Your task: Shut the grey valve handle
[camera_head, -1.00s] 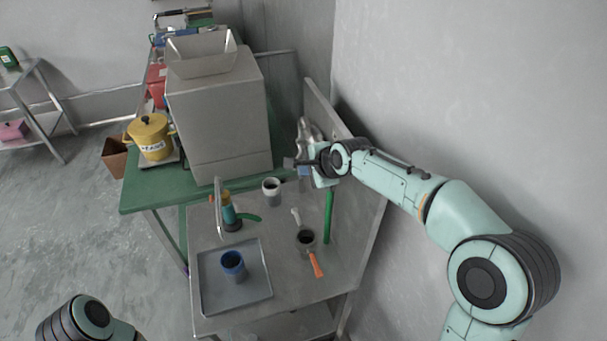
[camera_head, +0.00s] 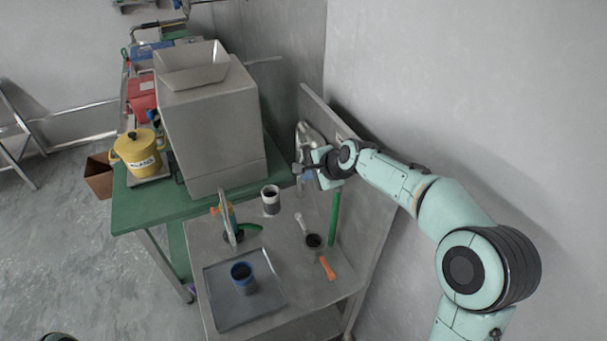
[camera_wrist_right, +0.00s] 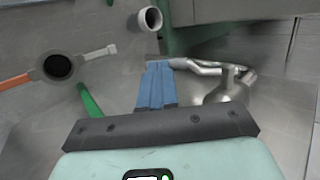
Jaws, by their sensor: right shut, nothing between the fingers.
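A shiny grey metal fitting (camera_head: 308,136), which looks like the valve, stands by the upright panel beyond my right gripper (camera_head: 299,174) in the head view. In the right wrist view, a bent grey bar (camera_wrist_right: 200,66), which seems to be its handle, runs from near my fingertips (camera_wrist_right: 158,66) to a rounded grey body (camera_wrist_right: 231,88). My right gripper's blue fingers are together, with nothing between them. The bar's left end is close to the fingertips; I cannot tell if they touch. My left gripper is out of view.
A big grey box machine (camera_head: 212,135) stands on the green table (camera_head: 140,207).

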